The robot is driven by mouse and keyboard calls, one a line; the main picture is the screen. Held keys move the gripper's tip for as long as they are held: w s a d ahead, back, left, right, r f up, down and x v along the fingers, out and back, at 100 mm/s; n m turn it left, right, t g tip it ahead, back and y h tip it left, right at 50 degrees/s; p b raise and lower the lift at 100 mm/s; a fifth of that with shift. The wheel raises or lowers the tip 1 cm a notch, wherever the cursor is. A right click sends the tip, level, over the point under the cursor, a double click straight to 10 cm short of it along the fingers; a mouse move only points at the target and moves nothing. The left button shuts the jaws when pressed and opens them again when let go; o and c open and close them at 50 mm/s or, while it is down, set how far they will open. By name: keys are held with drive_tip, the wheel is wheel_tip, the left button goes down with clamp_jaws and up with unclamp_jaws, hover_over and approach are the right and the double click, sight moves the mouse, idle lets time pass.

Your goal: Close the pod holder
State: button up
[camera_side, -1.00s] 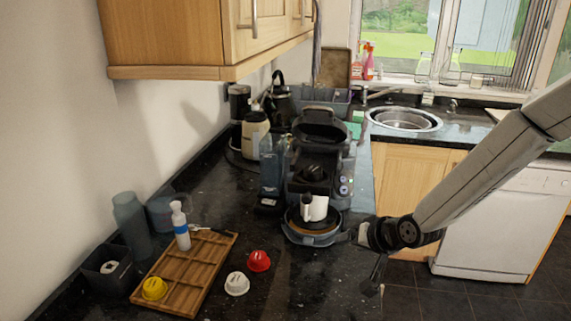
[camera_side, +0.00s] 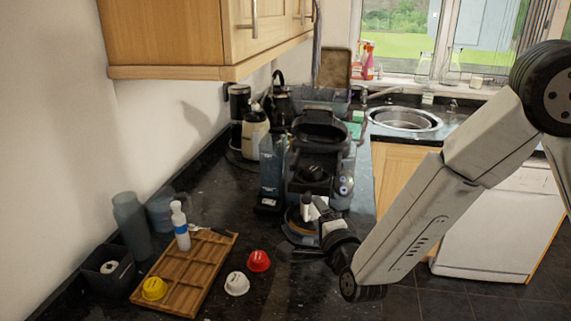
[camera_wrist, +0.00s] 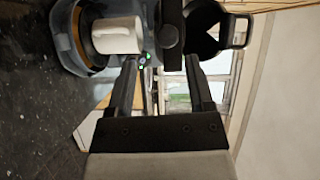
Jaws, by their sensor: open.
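The dark coffee machine (camera_side: 300,165) stands on the counter. Its pod holder lid (camera_side: 318,122) is tilted up and open at the top; in the wrist view the raised lid (camera_wrist: 238,30) is at the upper right. A white mug (camera_wrist: 117,36) stands on the machine's round drip tray (camera_wrist: 68,42). My gripper (camera_wrist: 162,62) is open and empty. In the wrist view its two fingers point at the machine front, between mug and lid. In the side view my gripper is low in front of the machine and partly hides the mug; its fingertips are hard to make out.
A wooden tray (camera_side: 187,270) holds a yellow pod (camera_side: 154,288) and a white-blue bottle (camera_side: 180,228). A red pod (camera_side: 259,261) and a white pod (camera_side: 237,284) lie beside it. A kettle (camera_side: 281,105) and a sink (camera_side: 404,119) are behind. A wall cabinet (camera_side: 180,40) overhangs the left.

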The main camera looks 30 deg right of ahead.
sight(308, 202)
drive_tip(key=shift+s+a+r+m, duration=0.15)
drive_tip(key=shift+a+r+m, duration=0.2)
drive_tip(key=shift+a+m, duration=0.2)
drive_tip(key=shift+x, duration=3.9)
drive_tip(key=shift+r, duration=0.15)
drive_tip(key=c, duration=0.9)
clamp_jaws()
